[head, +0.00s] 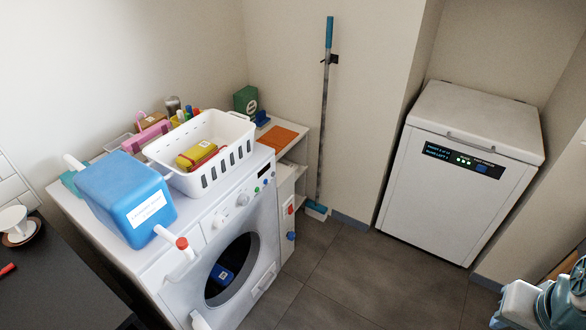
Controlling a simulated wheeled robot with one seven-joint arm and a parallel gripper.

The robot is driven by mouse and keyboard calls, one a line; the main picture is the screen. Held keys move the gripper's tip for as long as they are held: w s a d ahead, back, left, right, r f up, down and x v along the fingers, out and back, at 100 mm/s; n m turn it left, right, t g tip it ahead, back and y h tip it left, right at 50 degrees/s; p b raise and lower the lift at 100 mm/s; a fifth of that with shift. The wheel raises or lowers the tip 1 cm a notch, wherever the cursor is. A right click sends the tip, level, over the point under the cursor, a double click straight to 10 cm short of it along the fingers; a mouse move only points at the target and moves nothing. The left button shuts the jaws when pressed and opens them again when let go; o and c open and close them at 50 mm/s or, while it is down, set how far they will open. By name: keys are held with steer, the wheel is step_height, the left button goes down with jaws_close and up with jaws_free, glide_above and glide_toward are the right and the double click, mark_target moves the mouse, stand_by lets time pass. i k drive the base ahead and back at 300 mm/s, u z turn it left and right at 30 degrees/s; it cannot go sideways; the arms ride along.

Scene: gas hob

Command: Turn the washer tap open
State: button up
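The white washer (209,238) stands at the left, with a round dark door (231,270) on its front. A small blue knob (291,236) and a red-marked fitting (290,210) sit on the side of the white unit just right of it. Which of these is the washer tap, and whether it is open, I cannot tell. A teal and white part of my arm shows at the bottom right, far from the washer. My gripper's fingers are not seen.
A blue container (125,195) and a white basket (235,127) stand on the washer. A red-tipped white piece (182,243) juts over its front edge. A broom (324,120) leans on the wall; a white appliance (455,190) stands right. Floor (335,270) between is clear.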

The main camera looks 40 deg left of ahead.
mark_target(292, 236)
steer(key=i, duration=2.5)
steer(key=u, duration=3.05)
